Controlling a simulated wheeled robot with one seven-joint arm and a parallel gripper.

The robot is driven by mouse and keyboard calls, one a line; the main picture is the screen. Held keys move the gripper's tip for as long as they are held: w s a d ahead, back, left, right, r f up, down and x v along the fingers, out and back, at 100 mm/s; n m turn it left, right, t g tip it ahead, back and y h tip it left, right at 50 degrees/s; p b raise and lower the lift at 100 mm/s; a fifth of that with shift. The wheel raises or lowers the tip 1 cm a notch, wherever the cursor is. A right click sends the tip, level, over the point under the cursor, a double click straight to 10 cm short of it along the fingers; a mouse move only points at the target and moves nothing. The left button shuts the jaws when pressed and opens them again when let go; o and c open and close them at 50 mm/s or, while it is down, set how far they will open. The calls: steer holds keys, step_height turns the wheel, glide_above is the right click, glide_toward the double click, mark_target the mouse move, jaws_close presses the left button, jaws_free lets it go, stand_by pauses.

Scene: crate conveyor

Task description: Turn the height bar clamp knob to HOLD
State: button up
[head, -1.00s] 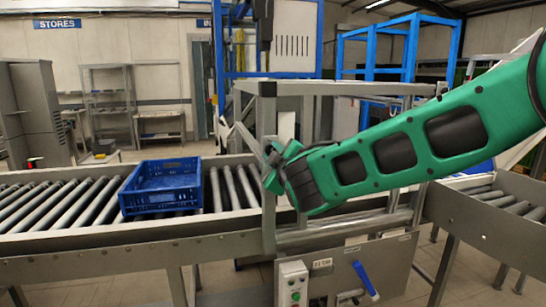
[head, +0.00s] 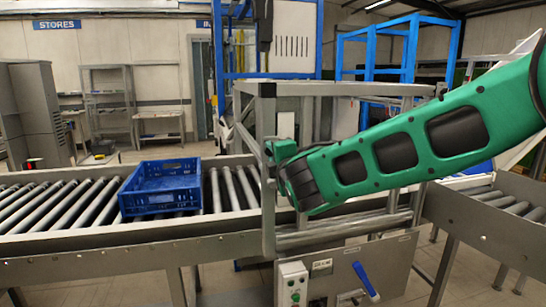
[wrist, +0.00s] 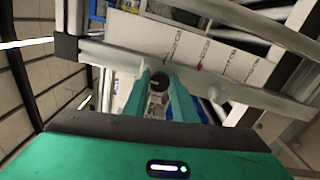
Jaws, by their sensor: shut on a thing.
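My gripper (wrist: 159,80) shows in the wrist view as two teal fingers reaching forward. They are closed on a dark round knob (wrist: 160,75), one finger on each side of it. The knob's pointer and setting are too small to read. A pale plate (wrist: 225,65) with dark marks and a small red spot lies beyond the knob. In the head view my green arm comes in from the right, and its wrist is beside the grey metal frame (head: 267,120) over the conveyor. The knob and fingertips cannot be made out there.
A blue crate (head: 160,188) sits on the roller conveyor (head: 75,205) left of the frame. Frame posts and bars stand close around my wrist. A control box with buttons (head: 293,285) and a blue lever (head: 366,280) are below.

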steer(key=shift+s+a+f, duration=0.1)
steer(key=shift+f, duration=0.05)
stand_by(0.4)
steer(key=o, duration=1)
steer(key=shift+o, duration=0.2)
steer(key=v, duration=1)
steer(key=shift+s, duration=0.3)
